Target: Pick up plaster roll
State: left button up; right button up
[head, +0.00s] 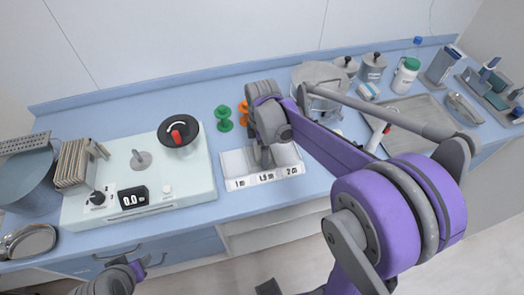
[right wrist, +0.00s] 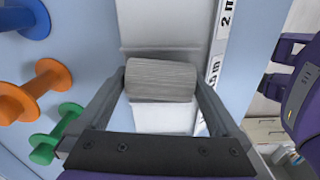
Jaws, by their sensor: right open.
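A grey-white plaster roll (right wrist: 162,80) lies in a white three-part tray, beside the "1.5 m" label, in the right wrist view. The tray (head: 235,163) stands on the blue counter in the head view, marked 1 m, 1.5 m and 2 m along its front. My right gripper (head: 264,158) points down into the middle of the tray and hides the roll there. In the right wrist view its open fingers (right wrist: 162,84) stand on either side of the roll, close to its ends.
A white device (head: 140,185) with a dial and display stands left of the tray. Green (head: 223,118) and orange (head: 243,112) spools stand behind it. A metal tray (head: 412,118), jars and a white bottle (head: 405,75) are to the right. The counter's back left is clear.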

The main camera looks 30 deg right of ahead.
jog(key=c, duration=1.1)
